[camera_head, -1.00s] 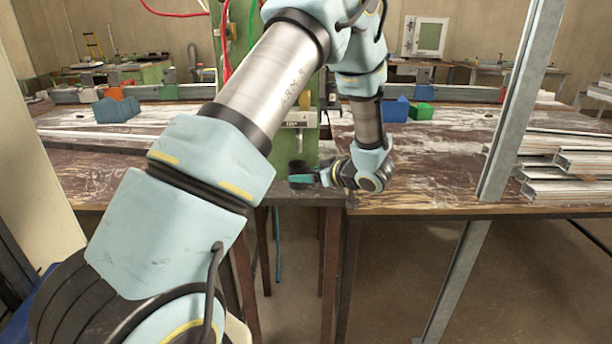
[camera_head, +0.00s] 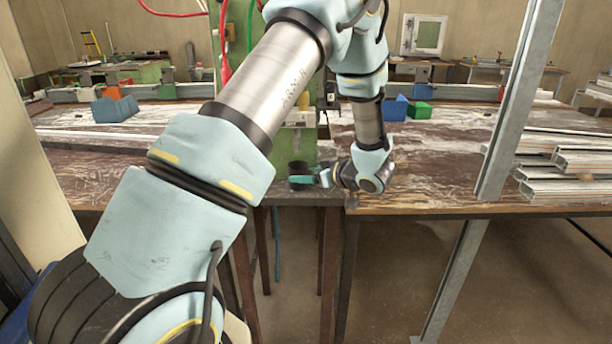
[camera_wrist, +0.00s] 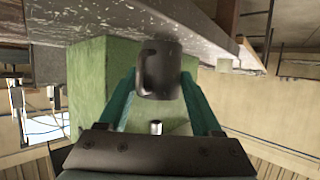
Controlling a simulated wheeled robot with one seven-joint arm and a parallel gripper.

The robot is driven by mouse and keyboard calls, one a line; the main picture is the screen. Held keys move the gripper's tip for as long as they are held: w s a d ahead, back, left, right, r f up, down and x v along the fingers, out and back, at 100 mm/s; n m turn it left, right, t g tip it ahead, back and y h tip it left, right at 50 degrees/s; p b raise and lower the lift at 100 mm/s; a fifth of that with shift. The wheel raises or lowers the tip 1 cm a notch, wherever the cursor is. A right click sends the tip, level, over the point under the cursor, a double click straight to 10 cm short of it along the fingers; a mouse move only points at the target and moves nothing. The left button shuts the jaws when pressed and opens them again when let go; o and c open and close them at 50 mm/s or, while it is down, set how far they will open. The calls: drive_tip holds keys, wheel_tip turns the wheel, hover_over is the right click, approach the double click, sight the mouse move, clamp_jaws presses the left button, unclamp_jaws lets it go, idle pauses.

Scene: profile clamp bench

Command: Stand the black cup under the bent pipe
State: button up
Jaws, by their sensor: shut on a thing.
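The black cup (camera_head: 299,168) is held in my gripper (camera_head: 301,181) at the front of the green machine, by the dark bench's front edge. In the wrist view the cup (camera_wrist: 165,72) sits between the two teal fingers of my gripper (camera_wrist: 162,88), with its handle on the left. That view looks upside down, with the bench surface at the top, close to the cup's end. I cannot tell whether the cup touches the bench. I cannot make out the bent pipe clearly; my arm covers much of the machine.
The green machine column (camera_head: 302,148) stands right behind the cup. A wooden table (camera_head: 440,180) is on the right, with metal profiles (camera_head: 570,165) and a blue bin (camera_head: 395,109). A steel post (camera_head: 515,110) rises at the right front.

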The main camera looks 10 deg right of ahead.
drive_tip(key=shift+f, duration=0.3)
drive_tip(key=o, duration=1.6)
drive_tip(key=shift+c, duration=0.2)
drive_tip(key=shift+s, duration=0.1)
drive_tip(key=s+d+p, duration=0.2)
drive_tip(key=s+d, duration=0.3)
drive_tip(key=s, duration=0.3)
drive_tip(key=shift+d, duration=0.3)
idle(0.5)
